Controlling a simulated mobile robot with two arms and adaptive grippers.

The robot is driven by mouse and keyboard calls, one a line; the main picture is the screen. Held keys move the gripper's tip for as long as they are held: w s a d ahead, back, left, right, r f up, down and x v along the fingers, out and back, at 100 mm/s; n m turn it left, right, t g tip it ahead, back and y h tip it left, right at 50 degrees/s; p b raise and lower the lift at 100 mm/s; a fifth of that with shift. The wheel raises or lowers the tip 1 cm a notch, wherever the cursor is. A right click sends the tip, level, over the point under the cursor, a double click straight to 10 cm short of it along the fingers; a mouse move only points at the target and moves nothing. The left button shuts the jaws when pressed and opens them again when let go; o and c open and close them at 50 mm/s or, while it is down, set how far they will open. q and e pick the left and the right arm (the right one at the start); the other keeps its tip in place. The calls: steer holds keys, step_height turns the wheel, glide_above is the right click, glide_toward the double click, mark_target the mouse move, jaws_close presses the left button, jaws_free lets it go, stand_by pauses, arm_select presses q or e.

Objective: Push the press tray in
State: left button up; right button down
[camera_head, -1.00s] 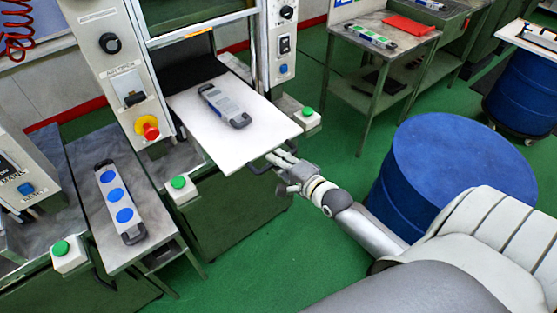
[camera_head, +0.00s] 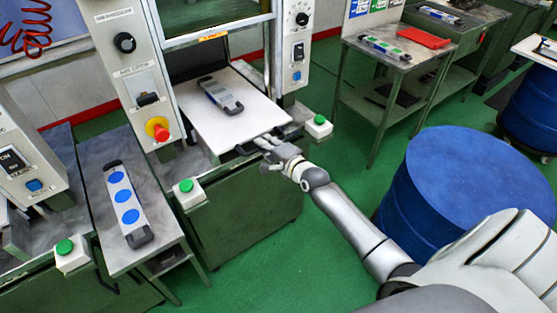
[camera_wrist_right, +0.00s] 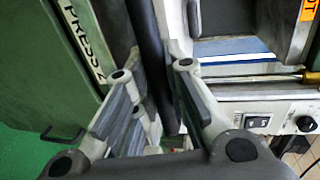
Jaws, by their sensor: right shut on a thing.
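The press tray (camera_head: 258,112) is a white plate that sticks out partway from the press opening in the head view. My right gripper (camera_head: 264,142) is at the tray's front edge, shut on the dark tray handle (camera_head: 246,147). In the right wrist view, my right gripper's fingers (camera_wrist_right: 153,70) stand on either side of the dark handle bar (camera_wrist_right: 147,40). My left gripper is not in view.
Green buttons (camera_head: 186,186) and (camera_head: 319,119) flank the tray. A mould with blue discs (camera_head: 125,198) lies on the left side table (camera_head: 160,240). A blue drum (camera_head: 475,180) stands at the right, near my right arm. Green floor is open between drum and press.

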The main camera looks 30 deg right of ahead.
mark_target(258, 135)
steer(key=b+x, duration=0.1)
steer(key=x, duration=0.2)
steer(key=r+b+x, duration=0.1)
steer(key=x, duration=0.2)
steer(key=shift+w+a+r, duration=0.1)
steer(key=shift+w, duration=0.3)
steer(key=c, duration=1.5)
jaws_free()
steer(key=shift+o, duration=0.2)
steer(key=v, duration=1.2)
